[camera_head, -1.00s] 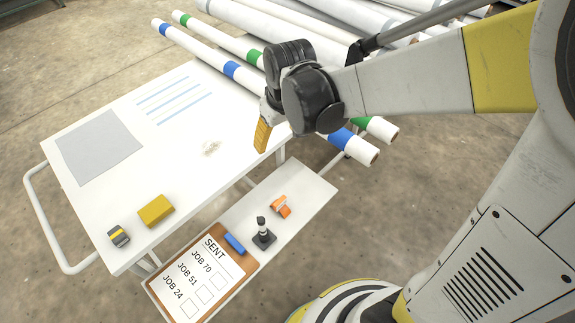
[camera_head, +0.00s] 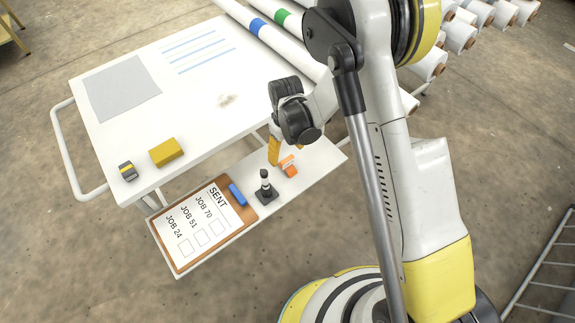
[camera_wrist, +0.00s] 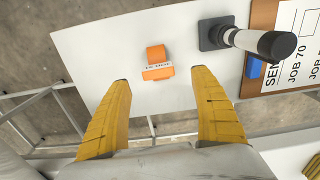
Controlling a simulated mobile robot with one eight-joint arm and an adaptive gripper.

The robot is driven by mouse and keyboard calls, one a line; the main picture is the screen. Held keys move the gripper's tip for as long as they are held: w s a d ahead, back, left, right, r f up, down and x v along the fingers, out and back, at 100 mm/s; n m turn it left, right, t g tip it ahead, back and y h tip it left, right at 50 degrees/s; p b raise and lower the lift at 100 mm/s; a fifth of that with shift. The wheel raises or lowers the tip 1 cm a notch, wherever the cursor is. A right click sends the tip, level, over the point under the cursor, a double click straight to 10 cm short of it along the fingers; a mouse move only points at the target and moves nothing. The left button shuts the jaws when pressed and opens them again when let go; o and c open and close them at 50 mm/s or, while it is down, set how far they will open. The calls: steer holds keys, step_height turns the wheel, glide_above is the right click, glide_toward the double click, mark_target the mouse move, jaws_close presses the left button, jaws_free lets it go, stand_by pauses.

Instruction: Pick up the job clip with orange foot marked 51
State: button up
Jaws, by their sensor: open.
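The orange job clip (camera_head: 289,166) lies on the white lower shelf of the cart. The wrist view shows the clip (camera_wrist: 156,54) with an orange foot and a white label; the number on the label is too small to read with certainty. My gripper (camera_head: 278,152) is over the lower shelf, just left of the clip in the head view. In the wrist view my gripper (camera_wrist: 161,76) is open and empty, its two yellow fingers spread wide. The clip sits beyond the fingertips, roughly midway between them and not touched.
A black-and-white stamp-like piece (camera_head: 265,187) stands beside the clip. A clipboard (camera_head: 176,263) marked SENT and a blue block (camera_head: 237,194) lie further left. The upper tabletop (camera_head: 115,133) holds a yellow block (camera_head: 166,152) and a grey-yellow item (camera_head: 128,171). Rolls (camera_head: 258,25) lie behind.

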mark_target(288, 160)
steer(key=f+b, duration=0.1)
steer(key=f, duration=0.1)
steer(key=f+b, duration=0.2)
steer(key=f, duration=0.1)
steer(key=shift+s+d+f, duration=0.1)
steer(key=shift+d+f, duration=0.1)
steer(key=shift+f, duration=0.1)
steer(key=shift+r, duration=0.1)
steer(key=shift+c, duration=0.2)
steer(key=c, duration=1)
